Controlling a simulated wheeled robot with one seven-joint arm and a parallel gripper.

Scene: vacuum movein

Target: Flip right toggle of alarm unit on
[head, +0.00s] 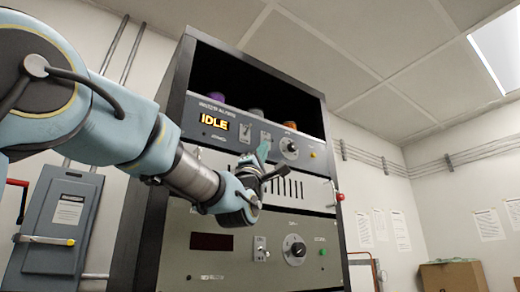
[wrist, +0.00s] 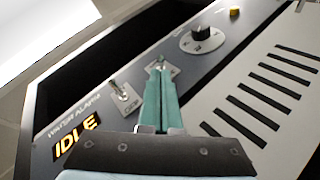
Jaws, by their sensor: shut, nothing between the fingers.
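The alarm unit (head: 222,108) is a dark panel high in the rack, with an orange display (head: 214,122) reading IDLE; its panel also fills the wrist view (wrist: 85,108). Its left toggle (wrist: 117,88) stands clear on a small light plate. Its right toggle (wrist: 159,61) is just beyond my fingertips, and the fingers partly cover its plate. My gripper (wrist: 158,74) is shut and empty, its teal fingers pointing at the right toggle. I cannot tell whether they touch it, or which way its lever is set. In the head view my gripper (head: 263,149) is in front of the panel.
A round knob (wrist: 201,40) and a yellow button (wrist: 235,12) lie right of the toggles. A white slotted panel (head: 290,188) is below, then a grey unit (head: 205,265) with its own toggle and knob. A grey wall box (head: 62,215) hangs at left.

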